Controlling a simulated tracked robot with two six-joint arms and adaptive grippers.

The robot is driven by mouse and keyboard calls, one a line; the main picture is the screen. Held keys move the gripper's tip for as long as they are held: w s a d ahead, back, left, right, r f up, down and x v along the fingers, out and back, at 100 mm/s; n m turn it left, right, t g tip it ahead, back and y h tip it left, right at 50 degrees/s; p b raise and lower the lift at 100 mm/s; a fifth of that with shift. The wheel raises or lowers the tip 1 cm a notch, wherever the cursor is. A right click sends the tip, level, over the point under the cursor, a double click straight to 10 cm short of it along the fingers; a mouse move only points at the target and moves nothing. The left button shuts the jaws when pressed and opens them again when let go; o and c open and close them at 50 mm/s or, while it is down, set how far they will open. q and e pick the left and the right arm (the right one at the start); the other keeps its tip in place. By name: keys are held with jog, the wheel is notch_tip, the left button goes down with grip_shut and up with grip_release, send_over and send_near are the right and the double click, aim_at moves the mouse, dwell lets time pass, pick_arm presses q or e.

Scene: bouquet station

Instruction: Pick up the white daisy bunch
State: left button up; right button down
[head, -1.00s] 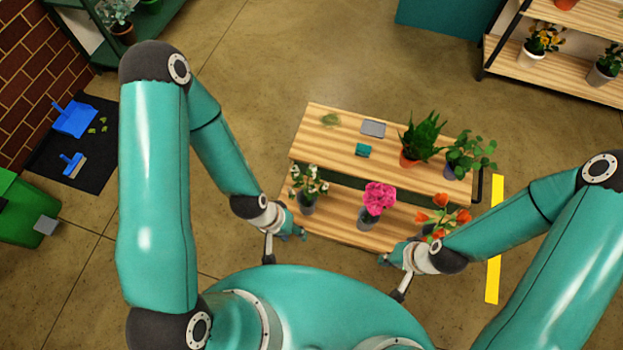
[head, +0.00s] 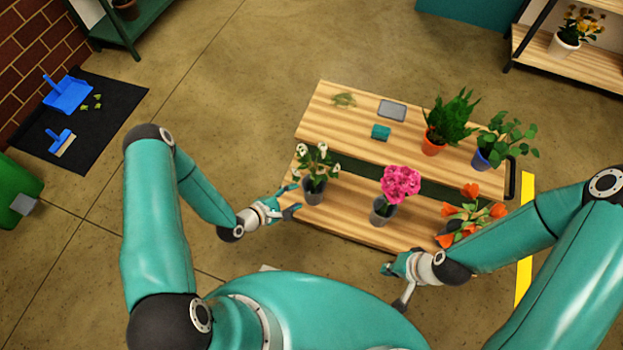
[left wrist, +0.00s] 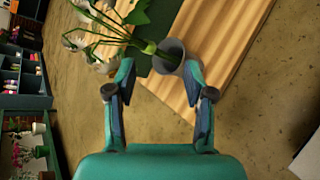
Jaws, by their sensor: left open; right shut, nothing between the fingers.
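The white daisy bunch (head: 315,158) stands in a grey pot (head: 314,190) at the left end of the lower wooden shelf. In the left wrist view its stems and leaves (left wrist: 122,35) run toward the upper left, and the pot (left wrist: 172,52) is just beyond the fingers. My left gripper (head: 293,200) is open beside the pot on its left. In the left wrist view the open fingers (left wrist: 158,82) point at the pot, with nothing held. My right gripper (head: 388,268) is shut and empty in front of the shelf, below the orange flowers.
Pink flowers (head: 400,185) stand mid-shelf, and orange flowers (head: 470,212) stand at its right. The upper shelf (head: 345,125) holds two green plants, a grey tablet-like item (head: 392,110) and a small teal block (head: 380,132).

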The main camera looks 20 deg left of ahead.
pick_arm(q)
jog(key=s+a+f+n+t+h+b, duration=0.1)
jog(key=a+f+n+t+b, duration=0.15)
jog(key=f+n+b, duration=0.2)
jog(key=s+a+f+n+t+b, duration=0.1)
jog(key=f+n+t+b, duration=0.2)
jog(key=f+n, duration=0.15)
jog(key=n+b, duration=0.2)
send_near(312, 180)
jog(key=x, duration=0.6)
jog(key=shift+t, duration=0.25)
jog(key=x, duration=0.4)
jog(key=shift+f+b, duration=0.1)
jog(key=shift+b, duration=0.3)
jog(key=shift+w+d, duration=0.2)
jog(key=shift+w, duration=0.35)
grip_shut()
pick_arm(e)
notch_tip(312, 180, down, 13)
